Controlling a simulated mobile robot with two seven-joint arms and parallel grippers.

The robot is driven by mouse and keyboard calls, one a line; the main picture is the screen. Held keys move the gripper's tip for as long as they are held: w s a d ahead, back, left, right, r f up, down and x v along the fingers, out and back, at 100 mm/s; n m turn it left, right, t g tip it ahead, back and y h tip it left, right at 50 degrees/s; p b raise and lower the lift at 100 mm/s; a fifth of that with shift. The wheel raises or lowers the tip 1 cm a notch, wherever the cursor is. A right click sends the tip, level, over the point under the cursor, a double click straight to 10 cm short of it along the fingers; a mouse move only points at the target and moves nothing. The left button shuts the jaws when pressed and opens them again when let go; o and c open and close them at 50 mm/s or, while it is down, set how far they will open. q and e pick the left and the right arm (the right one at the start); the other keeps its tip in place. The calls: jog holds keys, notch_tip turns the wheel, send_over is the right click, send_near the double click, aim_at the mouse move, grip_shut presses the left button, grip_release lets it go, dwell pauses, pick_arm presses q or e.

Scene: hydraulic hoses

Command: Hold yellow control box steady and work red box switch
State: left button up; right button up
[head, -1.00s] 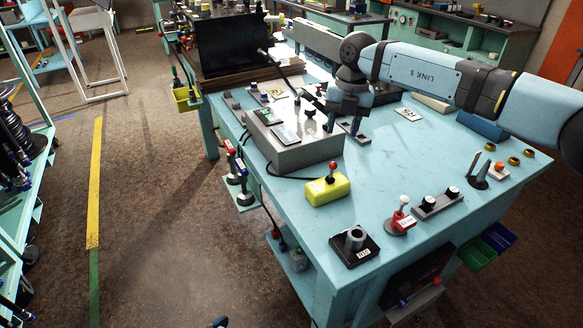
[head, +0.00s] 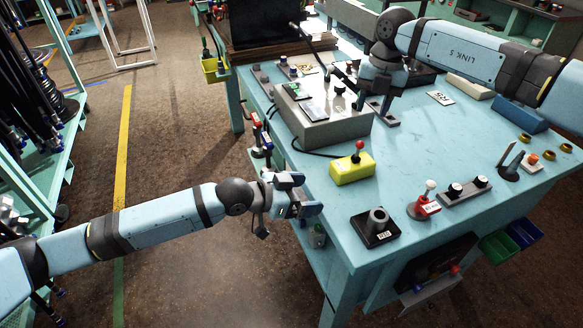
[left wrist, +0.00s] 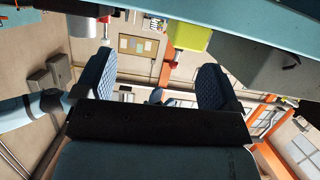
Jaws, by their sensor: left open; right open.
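The yellow control box (head: 352,169) sits on the blue bench near its left edge, its red-tipped lever standing up. The red box (head: 424,207) sits further right, with an upright white-tipped switch. My left gripper (head: 308,196) is open and empty, just off the bench's left edge, left of and nearer than the yellow box. In the left wrist view its two fingers (left wrist: 155,87) stand apart with nothing between them, and the yellow box (left wrist: 189,36) shows upside down beyond them. My right gripper (head: 376,106) is open, pointing down beside the grey console, apart from both boxes.
A grey console (head: 322,118) stands behind the yellow box. A black-based grey cylinder (head: 377,224) stands between the yellow box and the front edge. A two-knob grey strip (head: 466,190) lies right of the red box. Bench surface around the yellow box's right side is clear.

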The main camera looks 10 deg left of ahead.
aim_at(334, 170)
pick_arm(q)
jog(key=w+a+r, duration=0.3)
jog(key=w+a, duration=0.1)
jog(key=shift+y, duration=0.4)
jog(key=x, duration=1.3)
jog(key=shift+d, duration=0.45)
